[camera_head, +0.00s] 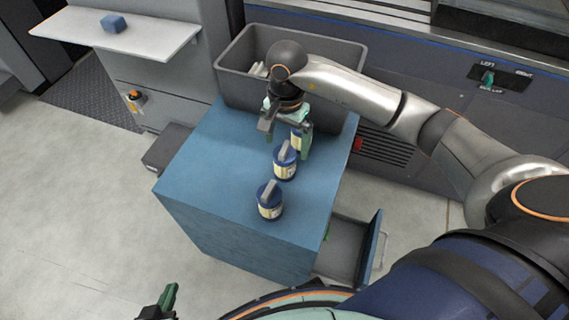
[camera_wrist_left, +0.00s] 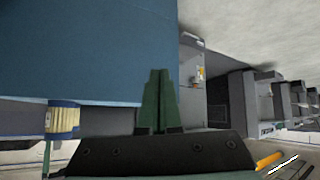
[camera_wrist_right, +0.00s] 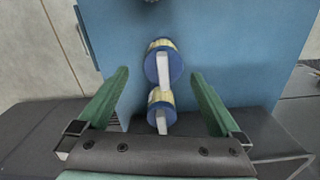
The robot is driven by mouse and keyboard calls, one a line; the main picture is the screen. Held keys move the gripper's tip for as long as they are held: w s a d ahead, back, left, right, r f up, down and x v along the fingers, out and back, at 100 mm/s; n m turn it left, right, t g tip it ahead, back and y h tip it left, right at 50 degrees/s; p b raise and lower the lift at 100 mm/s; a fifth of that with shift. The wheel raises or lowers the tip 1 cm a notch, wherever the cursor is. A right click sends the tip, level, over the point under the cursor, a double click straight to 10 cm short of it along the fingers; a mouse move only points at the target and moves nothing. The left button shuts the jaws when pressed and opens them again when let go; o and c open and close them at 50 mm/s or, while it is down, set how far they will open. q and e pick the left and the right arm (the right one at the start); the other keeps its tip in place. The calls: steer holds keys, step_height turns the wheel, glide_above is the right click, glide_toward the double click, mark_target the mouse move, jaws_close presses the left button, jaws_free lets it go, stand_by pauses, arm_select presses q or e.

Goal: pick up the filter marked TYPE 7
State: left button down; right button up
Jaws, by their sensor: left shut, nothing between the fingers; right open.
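Three dark blue filters with cream labels and grey top handles stand in a row on the blue cabinet: the front filter (camera_head: 270,201), the middle filter (camera_head: 285,162) and the back filter (camera_head: 297,139). Their label markings are too small to read. My right gripper (camera_head: 287,138) is open at the back filter, which partly hides behind a finger. In the right wrist view, the back filter (camera_wrist_right: 160,120) and middle filter (camera_wrist_right: 158,48) line up between the open fingers (camera_wrist_right: 160,75). My left gripper (camera_head: 170,292) is shut and empty, low in front of the cabinet. The left wrist view shows its closed fingers (camera_wrist_left: 158,85) and a filter (camera_wrist_left: 62,120).
A grey bin (camera_head: 235,88) with pale items stands behind the filters. An open drawer (camera_head: 350,248) juts out at the cabinet's right. A white shelf (camera_head: 150,32) with a blue block (camera_head: 113,23) is at upper left. The cabinet top's left part is clear.

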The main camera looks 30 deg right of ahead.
mark_target(285, 148)
step_height(285, 148, down, 3)
steer(key=shift+r, duration=0.15)
steer(key=shift+a+f, duration=0.1)
steer(key=shift+f, duration=0.45)
steer(key=f, duration=0.2)
steer(key=f+b, duration=0.1)
steer(key=f, duration=0.1)
steer(key=shift+w+f, duration=0.2)
steer(key=shift+f, duration=0.15)
arm_select(q)
steer(key=w+r+t, duration=0.3)
steer(key=w+r, duration=0.1)
steer(key=r, duration=0.1)
steer(key=shift+a, duration=0.3)
arm_select(e)
steer(key=c, duration=1.5)
